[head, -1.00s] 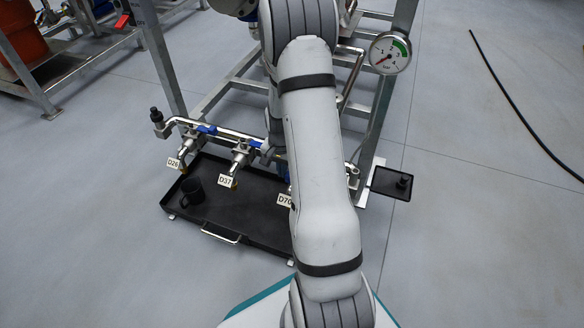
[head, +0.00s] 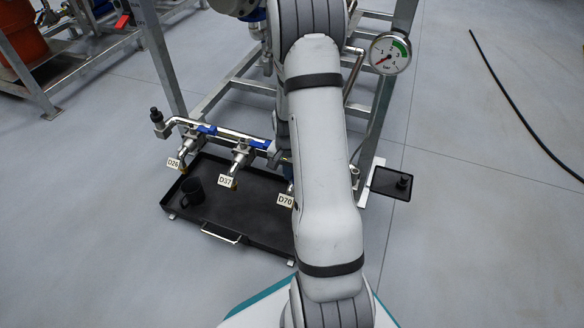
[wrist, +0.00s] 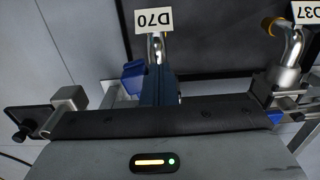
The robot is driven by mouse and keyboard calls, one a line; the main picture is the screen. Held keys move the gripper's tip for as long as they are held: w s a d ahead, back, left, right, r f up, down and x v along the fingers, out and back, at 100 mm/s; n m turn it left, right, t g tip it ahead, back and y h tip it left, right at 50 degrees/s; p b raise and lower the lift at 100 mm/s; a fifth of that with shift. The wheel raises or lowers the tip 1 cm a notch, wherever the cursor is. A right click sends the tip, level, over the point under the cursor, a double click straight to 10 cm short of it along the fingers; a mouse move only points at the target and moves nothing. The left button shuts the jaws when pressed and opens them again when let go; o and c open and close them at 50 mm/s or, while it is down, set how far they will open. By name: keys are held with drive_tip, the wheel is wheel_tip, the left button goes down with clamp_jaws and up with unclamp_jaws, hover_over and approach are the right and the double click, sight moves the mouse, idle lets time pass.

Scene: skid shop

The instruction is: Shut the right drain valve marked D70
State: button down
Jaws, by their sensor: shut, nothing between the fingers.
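The D70 tag (head: 286,201) shows just left of my arm in the head view, where my arm hides most of its valve. In the wrist view the D70 tag (wrist: 154,21) hangs upside down at the top, by a bent metal outlet (wrist: 155,47). A blue handle piece (wrist: 133,78) shows just left of my gripper (wrist: 159,78). My gripper is shut and empty, its narrow dark fingers in front of the D70 valve body, which they largely hide. I cannot tell whether the fingers touch the handle, nor the handle's full angle.
Valves tagged D37 (head: 225,181) and D26 (head: 173,164) stand to the left, their blue handles along the pipe. A black drip tray (head: 240,211) with a black mug (head: 193,191) lies below. A pressure gauge (head: 390,54) and small black tray (head: 391,184) are at right.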

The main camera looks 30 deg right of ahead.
drive_tip(key=shift+s+d, duration=0.7)
drive_tip(key=shift+s, duration=0.15)
drive_tip(key=shift+s+d, duration=0.7)
drive_tip(key=shift+d, duration=0.2)
drive_tip(key=shift+s+d, duration=0.2)
drive_tip(key=shift+d, duration=0.35)
drive_tip(key=shift+s+d, duration=0.2)
drive_tip(key=shift+d, duration=0.3)
